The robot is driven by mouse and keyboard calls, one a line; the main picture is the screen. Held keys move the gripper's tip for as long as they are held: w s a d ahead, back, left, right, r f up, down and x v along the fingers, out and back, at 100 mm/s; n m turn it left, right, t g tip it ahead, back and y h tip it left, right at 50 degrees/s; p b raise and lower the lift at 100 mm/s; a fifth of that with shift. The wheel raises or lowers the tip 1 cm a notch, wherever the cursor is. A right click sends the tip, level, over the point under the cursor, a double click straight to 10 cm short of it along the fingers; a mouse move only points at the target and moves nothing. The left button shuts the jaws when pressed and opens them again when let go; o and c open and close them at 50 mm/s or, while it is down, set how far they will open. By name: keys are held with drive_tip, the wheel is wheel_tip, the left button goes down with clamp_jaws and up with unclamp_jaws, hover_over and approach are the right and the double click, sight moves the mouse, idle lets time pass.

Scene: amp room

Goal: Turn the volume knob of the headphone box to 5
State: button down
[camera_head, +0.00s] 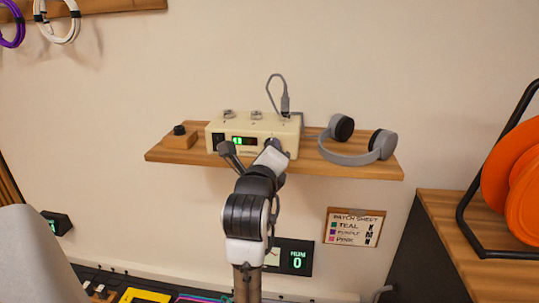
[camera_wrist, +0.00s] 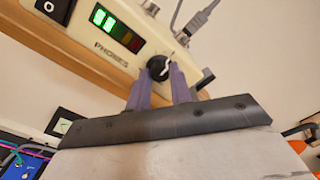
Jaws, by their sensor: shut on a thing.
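The cream headphone box (camera_head: 225,126) stands on the wooden wall shelf. Its front, marked PHONES, also shows in the wrist view (camera_wrist: 88,40). The black volume knob (camera_wrist: 158,68) with a white pointer mark is at the lower right of that front. The pointer seems to lean to the upper right; the scale numbers are not readable. A level display (camera_wrist: 117,29) has green bars lit, with dim yellow and red parts. My gripper (camera_wrist: 160,80) is shut on the knob, its two purple-grey fingers on either side. In the head view my gripper (camera_head: 273,148) covers the knob.
Grey headphones (camera_head: 350,157) lie on the shelf (camera_head: 190,157) to the right. A grey cable plug (camera_head: 285,104) stands on the box top. A small wooden block with a black knob (camera_head: 180,137) is left. An orange reel (camera_head: 515,165) stands far right.

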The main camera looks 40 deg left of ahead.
drive_tip(key=shift+r, duration=0.1)
drive_tip(key=c, duration=1.3)
unclamp_jaws()
drive_tip(key=shift+o, duration=0.2)
drive_tip(key=b+v, duration=0.8)
drive_tip(key=v, duration=0.5)
drive_tip(key=shift+s+d, duration=0.25)
